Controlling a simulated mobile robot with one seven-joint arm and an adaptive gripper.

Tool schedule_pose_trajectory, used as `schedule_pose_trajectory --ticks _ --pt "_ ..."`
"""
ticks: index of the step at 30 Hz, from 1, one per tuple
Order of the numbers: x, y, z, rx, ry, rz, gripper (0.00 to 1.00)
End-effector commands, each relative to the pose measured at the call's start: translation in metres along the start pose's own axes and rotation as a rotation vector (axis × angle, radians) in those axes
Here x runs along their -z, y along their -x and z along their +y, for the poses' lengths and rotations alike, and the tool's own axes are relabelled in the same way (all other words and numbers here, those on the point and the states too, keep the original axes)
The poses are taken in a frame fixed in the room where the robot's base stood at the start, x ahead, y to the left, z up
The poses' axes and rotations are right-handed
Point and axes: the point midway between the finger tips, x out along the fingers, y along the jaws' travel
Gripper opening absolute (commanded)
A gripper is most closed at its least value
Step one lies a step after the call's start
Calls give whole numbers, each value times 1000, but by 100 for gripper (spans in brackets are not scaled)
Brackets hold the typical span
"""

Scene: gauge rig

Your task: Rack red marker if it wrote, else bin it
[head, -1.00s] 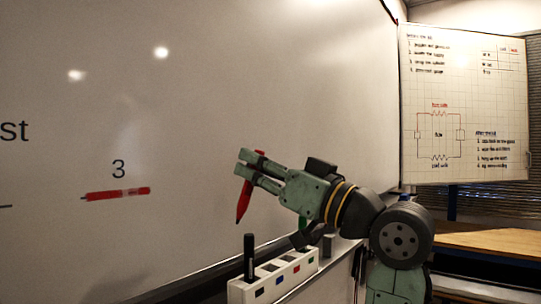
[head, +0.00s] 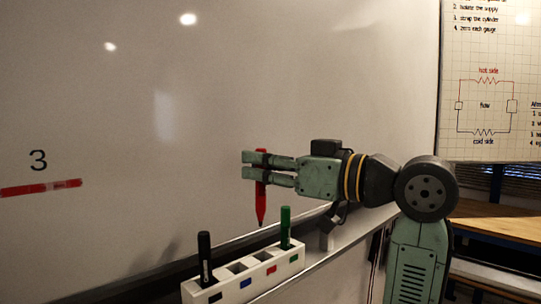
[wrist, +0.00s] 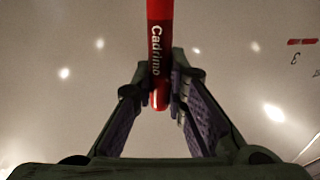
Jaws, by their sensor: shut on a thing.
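My gripper (head: 248,166) is shut on the red marker (head: 261,205), which hangs nearly upright, tip down, above the white rack (head: 232,292). The tip is clear of the rack, over its right-hand half. In the wrist view the marker (wrist: 160,40) sits between the finger pads with "Cadrimo" printed on its barrel. The rack has black, blue, red and green labels. A black marker (head: 205,260) stands at the black label and a green marker (head: 285,228) at the green one. The two middle slots look empty. A thick red stroke (head: 40,187) shows under the "3" on the whiteboard.
The whiteboard (head: 200,90) stands behind my gripper. The rack is at its bottom ledge (head: 345,238). A chart (head: 490,60) and a wooden table (head: 485,217) are at the right. No bin is in view.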

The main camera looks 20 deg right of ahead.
Motion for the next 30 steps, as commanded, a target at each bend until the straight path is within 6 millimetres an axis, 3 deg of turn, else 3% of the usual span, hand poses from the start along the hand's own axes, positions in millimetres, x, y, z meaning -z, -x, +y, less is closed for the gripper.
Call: schedule_pose_trajectory --ticks 8,21,30 --pt "-6 -2 -2 9 4 -15 0" --pt "-37 0 -2 8 3 -14 0" --pt "-40 -1 -2 9 3 -13 0"
